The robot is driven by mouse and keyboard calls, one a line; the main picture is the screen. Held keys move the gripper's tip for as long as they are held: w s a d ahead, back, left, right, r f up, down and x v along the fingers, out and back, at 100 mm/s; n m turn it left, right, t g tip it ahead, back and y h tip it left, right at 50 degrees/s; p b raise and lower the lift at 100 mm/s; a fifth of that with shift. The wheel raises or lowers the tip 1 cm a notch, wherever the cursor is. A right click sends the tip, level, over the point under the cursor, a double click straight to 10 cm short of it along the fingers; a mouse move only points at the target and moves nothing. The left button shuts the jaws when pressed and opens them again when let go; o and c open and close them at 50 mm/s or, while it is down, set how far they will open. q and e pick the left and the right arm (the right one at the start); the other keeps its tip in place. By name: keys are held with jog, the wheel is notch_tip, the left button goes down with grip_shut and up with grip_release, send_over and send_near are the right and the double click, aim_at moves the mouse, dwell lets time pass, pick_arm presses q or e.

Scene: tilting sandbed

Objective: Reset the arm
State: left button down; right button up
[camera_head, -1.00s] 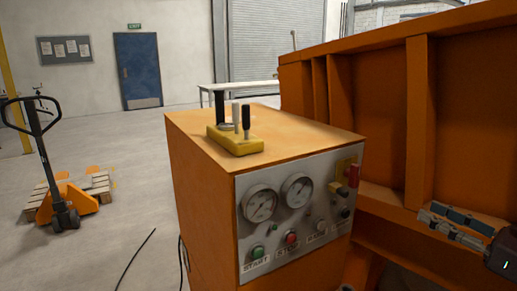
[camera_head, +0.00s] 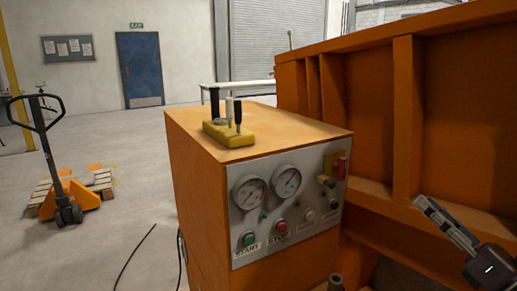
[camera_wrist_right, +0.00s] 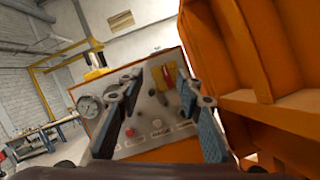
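My right gripper (camera_head: 428,206) is at the lower right of the head view, right of the orange control cabinet (camera_head: 205,185) and apart from it. In the right wrist view its two fingers (camera_wrist_right: 165,95) are spread with nothing between them. They point toward the cabinet's grey control panel (camera_head: 290,200), which shows between them in the wrist view (camera_wrist_right: 155,115). The panel has two gauges, a green START button (camera_head: 249,239), a red STOP button (camera_head: 281,226), small knobs and a red handle (camera_head: 341,168). My left gripper is not in view.
A yellow lever block (camera_head: 228,133) with upright levers stands on the cabinet top. The large ribbed orange sandbed (camera_head: 405,120) rises right of the cabinet, close to my right gripper. A pallet jack (camera_head: 60,170) stands at left. Open floor lies between it and the cabinet.

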jog(key=s+f+m+g+h, duration=0.35)
jog(key=f+m+h, duration=0.35)
jog(key=f+m, duration=0.7)
jog(key=s+f+m+g+h, duration=0.3)
jog(key=s+f+m+h, duration=0.3)
jog(key=f+m, duration=0.7)
jog(key=s+a+f+m+g+y, duration=0.25)
jog(key=s+a+f+g, duration=0.25)
jog(key=s+a+f, duration=0.4)
jog(key=s+a+f+m+g+y, duration=0.2)
jog(key=s+a+f+m+g, duration=0.25)
jog(key=s+a, duration=0.5)
jog(key=s+d+f+g, duration=0.1)
jog(key=s+f, duration=0.1)
jog(key=f, duration=1.1)
jog(key=s+d+f, duration=0.1)
jog(key=s+f, duration=0.1)
jog(key=f, duration=1.2)
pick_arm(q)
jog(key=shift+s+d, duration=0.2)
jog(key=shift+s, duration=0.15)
pick_arm(e)
jog(key=s+d+f+g, duration=0.1)
jog(key=s+d+f, duration=0.1)
jog(key=s+f, duration=1.3)
jog(key=shift+s+d+f+n+g, duration=0.15)
jog(key=shift+s+d+n+g, duration=0.2)
jog(key=shift+s, duration=0.35)
